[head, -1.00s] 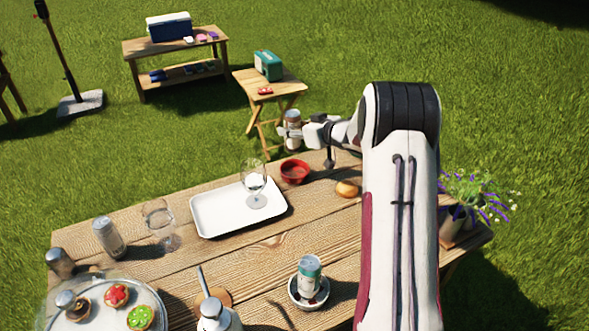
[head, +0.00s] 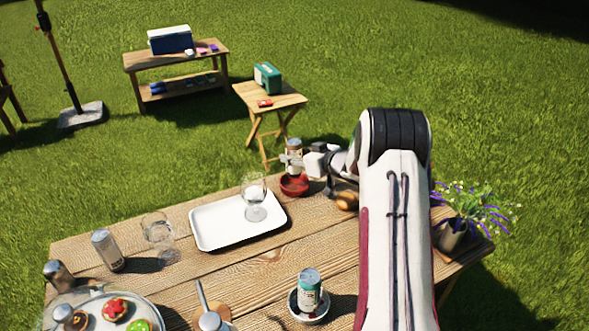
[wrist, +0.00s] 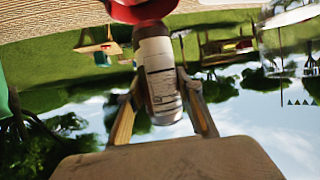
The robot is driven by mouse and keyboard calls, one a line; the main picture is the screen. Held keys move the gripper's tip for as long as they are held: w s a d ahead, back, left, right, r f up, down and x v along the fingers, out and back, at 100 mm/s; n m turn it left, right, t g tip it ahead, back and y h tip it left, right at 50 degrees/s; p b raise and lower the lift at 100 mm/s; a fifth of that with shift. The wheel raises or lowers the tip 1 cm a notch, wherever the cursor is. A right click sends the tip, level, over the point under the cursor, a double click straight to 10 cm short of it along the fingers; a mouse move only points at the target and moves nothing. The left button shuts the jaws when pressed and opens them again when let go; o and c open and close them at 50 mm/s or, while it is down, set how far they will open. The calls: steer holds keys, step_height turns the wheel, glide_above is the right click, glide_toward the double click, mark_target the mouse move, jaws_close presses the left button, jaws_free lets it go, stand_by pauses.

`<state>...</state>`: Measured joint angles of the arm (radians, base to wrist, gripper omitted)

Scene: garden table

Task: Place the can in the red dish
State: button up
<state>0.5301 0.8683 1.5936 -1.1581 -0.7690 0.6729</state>
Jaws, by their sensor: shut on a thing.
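A can (head: 294,146) with a pale label and brown band is held upright by my gripper (head: 290,160) in the head view. The can's lower end is at or just above the red dish (head: 294,187) near the table's far edge; I cannot tell whether it touches. In the wrist view the picture is upside down: the can (wrist: 158,72) stands between my two gripper fingers (wrist: 160,108), and the red dish (wrist: 140,10) shows at the top edge, by the can's bottom end. My gripper is shut on the can.
A white tray (head: 205,232) with a wine glass (head: 254,200) lies left of the dish. A bread roll (head: 347,201) sits close to its right. Another can (head: 309,288) stands in a pale bowl at the front. A flower pot (head: 452,236) is at the right.

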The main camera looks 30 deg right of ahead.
mark_target(299, 169)
steer(key=shift+f, duration=0.55)
steer(key=shift+f, duration=1.85)
steer(key=shift+f, duration=0.15)
steer(key=o, duration=1.3)
steer(key=shift+s, duration=0.1)
steer(key=v, duration=1.2)
